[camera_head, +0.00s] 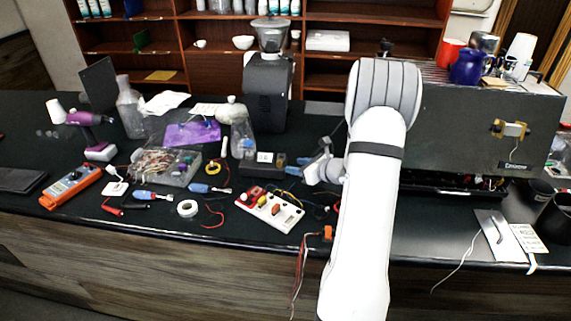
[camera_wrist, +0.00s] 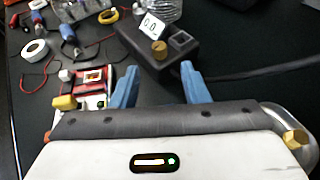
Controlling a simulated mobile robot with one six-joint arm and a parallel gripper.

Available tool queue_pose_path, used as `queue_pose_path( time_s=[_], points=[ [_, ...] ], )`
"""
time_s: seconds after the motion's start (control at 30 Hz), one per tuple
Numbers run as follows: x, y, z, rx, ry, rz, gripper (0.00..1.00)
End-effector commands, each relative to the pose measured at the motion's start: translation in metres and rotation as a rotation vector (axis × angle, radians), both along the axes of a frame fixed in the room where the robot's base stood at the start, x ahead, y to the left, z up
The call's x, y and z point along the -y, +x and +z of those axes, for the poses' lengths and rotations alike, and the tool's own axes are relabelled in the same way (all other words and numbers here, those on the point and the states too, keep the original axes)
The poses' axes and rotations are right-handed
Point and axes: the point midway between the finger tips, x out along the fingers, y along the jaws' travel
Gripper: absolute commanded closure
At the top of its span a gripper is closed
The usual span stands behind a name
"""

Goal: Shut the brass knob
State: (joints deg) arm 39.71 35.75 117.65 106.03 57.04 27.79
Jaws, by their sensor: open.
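The brass knob (camera_wrist: 159,49) is a small, gold-coloured round knob on top of a low dark box (camera_wrist: 135,42). The knob appears beyond the fingertips, roughly in line with the gap, and nothing is held.
A red and white board (camera_head: 269,208) with coloured parts lies near the front edge. A dark coffee machine (camera_head: 470,125) stands at right. Loose wires cross the counter.

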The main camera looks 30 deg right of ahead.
Motion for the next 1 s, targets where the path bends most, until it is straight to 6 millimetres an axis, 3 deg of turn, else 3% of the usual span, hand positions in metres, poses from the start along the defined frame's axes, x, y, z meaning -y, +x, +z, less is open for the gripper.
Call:
queue_pose_path(
  time_s=[0.3, 0.7, 1.0],
  points=[
    [-0.018, 0.042, -0.018, -0.002, 0.000, 0.005, 0.59],
    [-0.021, 0.052, -0.023, -0.001, 0.000, 0.003, 0.59],
    [-0.020, 0.052, -0.023, -0.001, -0.001, 0.002, 0.82]
  ],
)
